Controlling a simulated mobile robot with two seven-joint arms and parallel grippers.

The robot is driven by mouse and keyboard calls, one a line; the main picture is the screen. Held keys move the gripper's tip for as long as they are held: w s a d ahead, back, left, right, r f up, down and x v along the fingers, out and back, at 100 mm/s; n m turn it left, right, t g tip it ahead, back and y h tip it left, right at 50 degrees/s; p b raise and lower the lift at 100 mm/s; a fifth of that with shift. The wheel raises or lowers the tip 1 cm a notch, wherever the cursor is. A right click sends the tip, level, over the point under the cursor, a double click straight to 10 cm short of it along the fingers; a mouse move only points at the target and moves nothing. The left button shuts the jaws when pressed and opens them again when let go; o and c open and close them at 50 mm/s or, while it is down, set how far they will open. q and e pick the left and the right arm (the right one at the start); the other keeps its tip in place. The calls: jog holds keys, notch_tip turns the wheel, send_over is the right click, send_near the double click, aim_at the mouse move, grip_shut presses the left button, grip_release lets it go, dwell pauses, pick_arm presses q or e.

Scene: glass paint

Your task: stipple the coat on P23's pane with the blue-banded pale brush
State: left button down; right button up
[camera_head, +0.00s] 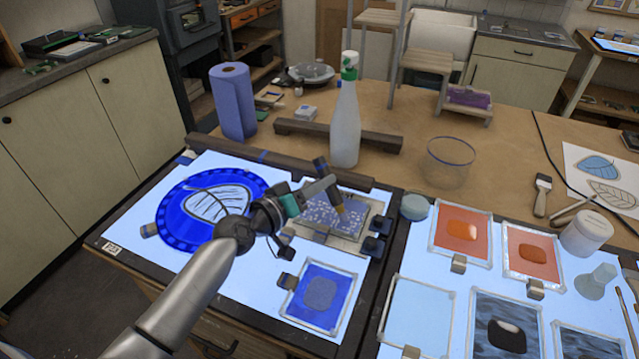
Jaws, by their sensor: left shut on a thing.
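My left gripper (327,187) reaches in from the lower left and is shut on a slim brush. The brush's dark handle (320,166) rises above the fingers and its yellowish tip (340,209) points down. A blue band cannot be made out. The tip is over the right part of a blue pane with pale speckles (322,219), held in a grey frame; whether it touches cannot be told. My gripper and wrist hide part of this pane. A small label (112,248) lies at the light table's left corner; its print is too small to read surely. My right gripper is not in view.
A round blue glass piece (170,222) lies left of my wrist, and a framed blue pane (320,293) lies in front. A white spray bottle (345,120) and blue paper roll (233,102) stand behind. Orange panes (462,232) and a glass beaker (449,163) are at right.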

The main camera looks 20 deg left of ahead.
pick_arm(q)
jog(key=shift+f, duration=0.1)
dwell(0.6)
notch_tip(320, 180, up, 2)
jog(key=shift+r+p, duration=0.1)
jog(key=shift+p, duration=0.75)
jog(key=shift+w+a+b, duration=0.25)
jog(key=shift+a+b, duration=0.25)
jog(key=w+a+b, duration=0.3)
jog(key=a+b, duration=0.2)
jog(key=a, duration=0.1)
